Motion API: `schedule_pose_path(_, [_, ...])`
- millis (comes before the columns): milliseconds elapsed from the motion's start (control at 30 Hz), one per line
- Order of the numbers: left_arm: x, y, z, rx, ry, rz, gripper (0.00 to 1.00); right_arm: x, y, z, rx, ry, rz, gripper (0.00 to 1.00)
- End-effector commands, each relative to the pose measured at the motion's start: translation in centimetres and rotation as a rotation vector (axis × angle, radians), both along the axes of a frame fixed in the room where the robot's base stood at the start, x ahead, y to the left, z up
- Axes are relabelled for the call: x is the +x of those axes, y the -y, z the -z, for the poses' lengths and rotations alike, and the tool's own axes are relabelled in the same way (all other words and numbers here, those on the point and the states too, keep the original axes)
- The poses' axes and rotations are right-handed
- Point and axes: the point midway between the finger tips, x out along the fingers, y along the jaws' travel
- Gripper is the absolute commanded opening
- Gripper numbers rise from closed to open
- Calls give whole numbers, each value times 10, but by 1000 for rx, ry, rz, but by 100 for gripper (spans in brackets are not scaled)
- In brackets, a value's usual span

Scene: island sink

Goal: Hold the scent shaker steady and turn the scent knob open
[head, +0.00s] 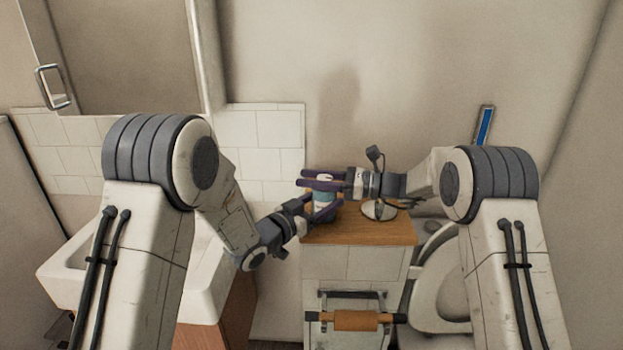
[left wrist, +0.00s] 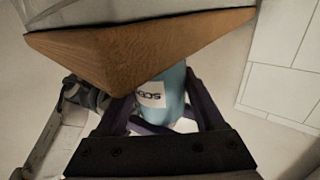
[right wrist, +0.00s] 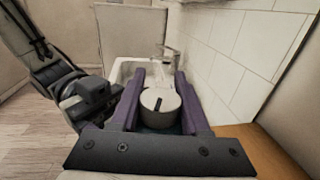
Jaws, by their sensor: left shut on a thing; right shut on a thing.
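The scent shaker (head: 325,197) is a small blue container near the left edge of the wooden counter, mostly hidden by my grippers. Its blue body with a white lettered label (left wrist: 152,95) shows in the left wrist view. My left gripper (head: 322,212) is shut around the body from the lower left. The scent knob is the pale round top (right wrist: 160,100) with a short dark mark, seen from above in the right wrist view. My right gripper (head: 307,180) reaches in from the right, its purple fingers shut on the knob's two sides.
The wooden counter top (head: 375,232) holds a round mirror-like dish (head: 378,210) near my right wrist. A white sink (head: 205,290) stands left, a toilet (head: 440,285) right. A tiled wall (head: 265,150) is behind.

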Motion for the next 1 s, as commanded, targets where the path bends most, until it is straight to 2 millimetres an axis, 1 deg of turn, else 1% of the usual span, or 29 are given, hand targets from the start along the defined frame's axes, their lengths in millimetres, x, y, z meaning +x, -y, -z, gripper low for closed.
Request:
schedule_pose_path(33, [0, 0, 1, 1, 0, 0, 5, 0, 0, -1, 1, 1, 1, 0])
schedule_pose_path(67, [0, 0, 1, 1, 0, 0, 5, 0, 0, -1, 1, 1, 1, 57])
schedule_pose_path(100, [0, 0, 1, 1, 0, 0, 5, 0, 0, -1, 1, 1, 1, 72])
schedule_pose_path(133, [0, 0, 1, 1, 0, 0, 5, 0, 0, -1, 1, 1, 1, 76])
schedule_pose_path(433, [0, 0, 0, 1, 0, -1, 5, 0, 0, -1, 0, 1, 2, 76])
schedule_pose_path(533, [0, 0, 0, 1, 0, -1, 5, 0, 0, -8, 0, 4, 2, 76])
schedule_pose_path(667, [0, 0, 0, 1, 0, -1, 5, 0, 0, -29, 0, 6, 2, 76])
schedule_pose_path(800, [0, 0, 0, 1, 0, -1, 5, 0, 0, -58, 0, 6, 3, 76])
schedule_pose_path(900, [0, 0, 0, 1, 0, -1, 5, 0, 0, -75, 0, 6, 3, 76])
schedule_pose_path(1000, [0, 0, 0, 1, 0, -1, 5, 0, 0, -89, -1, 4, 2, 76])
